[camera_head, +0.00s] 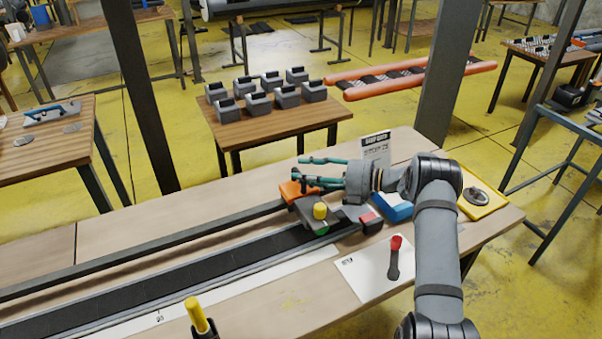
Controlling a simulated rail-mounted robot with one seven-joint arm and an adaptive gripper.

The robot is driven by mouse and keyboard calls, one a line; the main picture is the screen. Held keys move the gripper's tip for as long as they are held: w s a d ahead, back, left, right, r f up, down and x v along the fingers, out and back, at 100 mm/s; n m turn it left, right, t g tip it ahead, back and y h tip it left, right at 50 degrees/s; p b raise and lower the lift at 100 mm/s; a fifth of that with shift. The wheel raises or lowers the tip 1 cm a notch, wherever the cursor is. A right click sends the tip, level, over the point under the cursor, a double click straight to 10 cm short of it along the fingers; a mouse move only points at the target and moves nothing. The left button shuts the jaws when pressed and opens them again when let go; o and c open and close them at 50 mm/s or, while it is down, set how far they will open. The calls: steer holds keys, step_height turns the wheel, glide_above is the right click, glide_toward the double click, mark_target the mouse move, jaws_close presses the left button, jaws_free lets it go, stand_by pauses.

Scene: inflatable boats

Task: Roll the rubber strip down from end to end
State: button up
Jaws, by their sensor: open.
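A long black rubber strip (180,277) lies along the workbench, running from the lower left to a grey block device with a yellow knob (320,211). My gripper (298,169) is open and empty, with its teal fingers pointing left above the back of that device, near an orange part (297,191). I cannot tell whether it touches anything. A tool with a yellow handle (196,314) stands at the front edge, its lower part cut off by the frame. A red-topped tool (394,256) is on a white sheet. I cannot tell which of these is a roller.
A dark rail (150,249) runs behind the strip. A blue item (394,207), a sign card (376,148) and a yellow tray (484,203) are at the bench's right end. Several grey blocks stand on a table behind (275,121). Dark posts rise behind the bench.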

mark_target(295, 188)
steer(key=v, duration=1)
steer(key=shift+d, duration=0.2)
steer(key=shift+a, duration=0.1)
steer(key=x, duration=1.2)
steer(key=shift+a, duration=0.1)
steer(key=shift+s+a+r, duration=0.1)
steer(key=shift+s+a, duration=0.45)
steer(key=shift+a, duration=0.2)
steer(key=shift+w+d, duration=0.1)
steer(key=shift+d, duration=0.05)
steer(key=shift+d, duration=0.1)
